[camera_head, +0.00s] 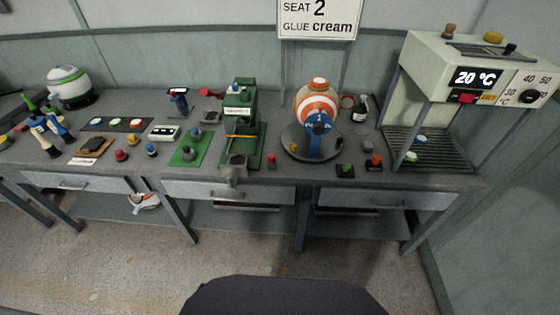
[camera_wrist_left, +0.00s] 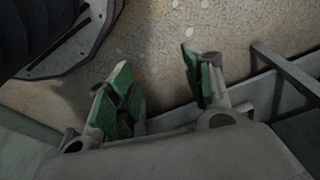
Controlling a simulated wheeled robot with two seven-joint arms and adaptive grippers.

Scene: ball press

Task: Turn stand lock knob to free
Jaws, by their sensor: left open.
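An orange and white ball (camera_head: 317,98) sits on a stand with a round grey base (camera_head: 296,132) on the workbench in the head view. A blue part marked with a small white figure is at the stand's front. A small orange-yellow knob (camera_head: 294,147) shows at the left front of the base; I cannot tell its setting. My left gripper (camera_wrist_left: 158,78) is in the left wrist view, open and empty, its green-padded fingers apart above the floor. It is not in the head view, and the stand is not in the wrist view. My right gripper is not in view.
A green press (camera_head: 239,115) stands left of the ball stand. A bottle (camera_head: 360,108) and a red button block (camera_head: 374,162) are to its right. An oven-like unit (camera_head: 470,70) reading 20 °C stands at the far right. Drawers (camera_head: 385,199) run below the bench front.

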